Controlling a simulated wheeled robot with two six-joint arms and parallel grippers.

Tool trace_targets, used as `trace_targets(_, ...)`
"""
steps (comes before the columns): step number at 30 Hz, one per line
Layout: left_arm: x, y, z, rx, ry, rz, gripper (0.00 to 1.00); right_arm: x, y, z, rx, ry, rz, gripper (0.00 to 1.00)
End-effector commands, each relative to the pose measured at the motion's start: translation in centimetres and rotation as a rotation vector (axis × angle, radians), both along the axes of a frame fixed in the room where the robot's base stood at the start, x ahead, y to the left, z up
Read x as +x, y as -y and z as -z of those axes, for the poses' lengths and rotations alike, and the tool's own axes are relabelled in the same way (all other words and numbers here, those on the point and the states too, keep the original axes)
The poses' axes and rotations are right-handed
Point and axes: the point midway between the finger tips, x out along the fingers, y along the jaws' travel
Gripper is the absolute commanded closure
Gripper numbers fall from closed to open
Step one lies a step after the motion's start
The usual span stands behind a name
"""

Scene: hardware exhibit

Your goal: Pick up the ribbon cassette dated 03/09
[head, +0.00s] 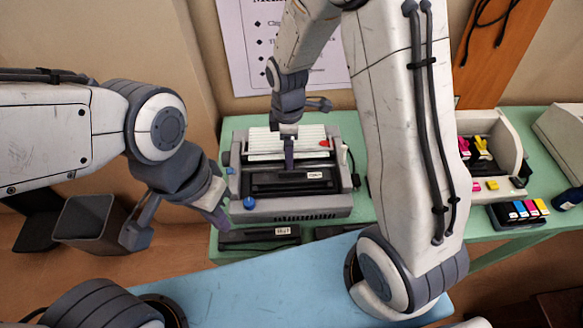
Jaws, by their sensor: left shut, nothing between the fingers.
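A long black ribbon cassette (285,184) with a small white label sits inside the grey dot-matrix printer (300,208). A second black cassette (250,237) with a white label lies on the green table in front of the printer. Part of a third dark cassette-like piece (335,231) shows to its right, partly behind my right arm. The dates are too small to read surely. My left gripper (217,214) is shut and empty, at the printer's front left, above the table's left edge. My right gripper (289,155) points down over the printer's middle, close to the cassette; its finger gap is hidden.
Blue knobs stick out at the printer's left. An open beige printer (492,150) with coloured cartridges and a black tray of ink cartridges (519,213) stand right. A grey bin (90,223) is on the floor at left. The blue surface (260,292) in front is clear.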

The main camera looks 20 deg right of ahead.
Motion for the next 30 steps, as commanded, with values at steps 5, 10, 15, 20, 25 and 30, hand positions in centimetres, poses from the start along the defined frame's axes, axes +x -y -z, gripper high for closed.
trace_targets(5, 0.0, 0.0, -0.5, 0.000, 0.000, 0.000, 1.00, -0.1, 0.3, 2.9, -0.002, -0.008, -0.012, 0.15)
trace_targets(10, 0.0, 0.0, -0.8, 0.000, 0.000, 0.000, 1.00, 0.0, 0.2, 4.8, -0.001, -0.004, -0.010, 0.15)
trace_targets(15, 0.0, 0.0, -1.2, 0.000, 0.000, 0.000, 1.00, 0.0, 0.2, 5.7, -0.001, -0.004, -0.009, 0.15)
trace_targets(20, 0.0, 0.0, -2.3, 0.000, 0.000, -0.001, 1.00, -0.2, -0.1, 7.6, -0.002, -0.006, -0.009, 0.15)
trace_targets(25, 0.0, 0.0, -2.7, 0.000, 0.000, -0.001, 1.00, -0.2, -0.1, 9.7, -0.001, -0.003, -0.008, 0.15)
trace_targets(30, 0.0, 0.0, -2.8, 0.000, 0.000, -0.001, 1.00, -0.2, -0.1, 10.4, -0.001, -0.001, -0.008, 0.15)
